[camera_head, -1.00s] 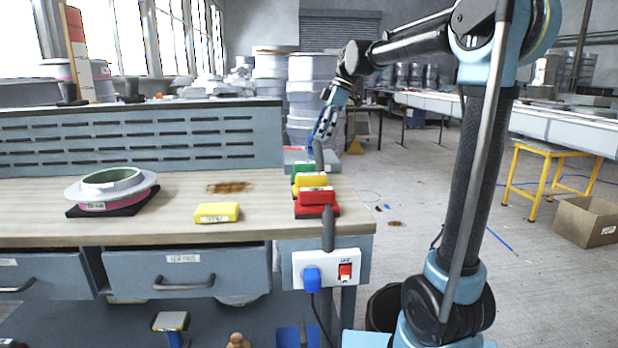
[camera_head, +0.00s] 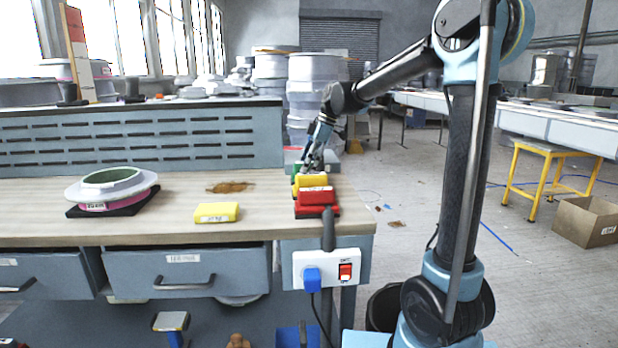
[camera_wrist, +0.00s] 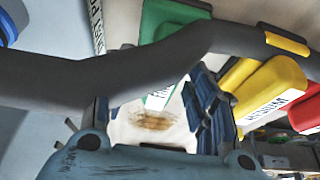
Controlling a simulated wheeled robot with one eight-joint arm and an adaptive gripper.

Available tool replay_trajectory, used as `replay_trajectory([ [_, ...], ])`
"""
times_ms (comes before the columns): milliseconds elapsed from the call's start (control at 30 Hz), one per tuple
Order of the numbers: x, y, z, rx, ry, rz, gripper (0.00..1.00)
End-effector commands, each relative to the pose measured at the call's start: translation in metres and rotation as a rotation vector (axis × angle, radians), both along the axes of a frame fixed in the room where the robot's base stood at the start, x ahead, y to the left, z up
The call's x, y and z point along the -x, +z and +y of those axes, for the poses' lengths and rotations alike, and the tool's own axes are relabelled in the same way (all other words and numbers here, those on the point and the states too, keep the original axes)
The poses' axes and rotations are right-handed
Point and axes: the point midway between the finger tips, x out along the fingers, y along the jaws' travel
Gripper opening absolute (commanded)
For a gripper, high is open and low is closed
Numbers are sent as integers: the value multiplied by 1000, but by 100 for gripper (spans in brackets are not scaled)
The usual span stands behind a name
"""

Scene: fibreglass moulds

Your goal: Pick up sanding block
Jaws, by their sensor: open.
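Coloured blocks with white labels sit in a row at the bench's right end: a green one (camera_wrist: 172,18), a yellow one (camera_head: 311,182) and a red one (camera_head: 315,195). Another yellow block (camera_head: 216,212) lies alone on the bench top. The label writing is too small to tell which is the sanding block. My gripper (camera_head: 313,160) is open, pointing down over the back of the row by the green block, which it partly hides. In the wrist view the green block's label shows between the fingers, and the row's yellow block (camera_wrist: 270,88) lies to their right.
A round mould (camera_head: 112,184) on a black pad sits at the bench's left. A perforated panel (camera_head: 130,140) runs along the back. A socket box (camera_head: 326,270) hangs on the front corner. The bench middle is mostly clear, with a brown stain.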

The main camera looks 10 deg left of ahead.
Motion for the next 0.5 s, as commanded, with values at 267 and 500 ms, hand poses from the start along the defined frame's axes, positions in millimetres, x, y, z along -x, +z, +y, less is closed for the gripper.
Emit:
replay_trajectory([
  [267,1,-5,2,0,-1,0,52],
  [500,1,-6,2,0,-1,0,52],
])
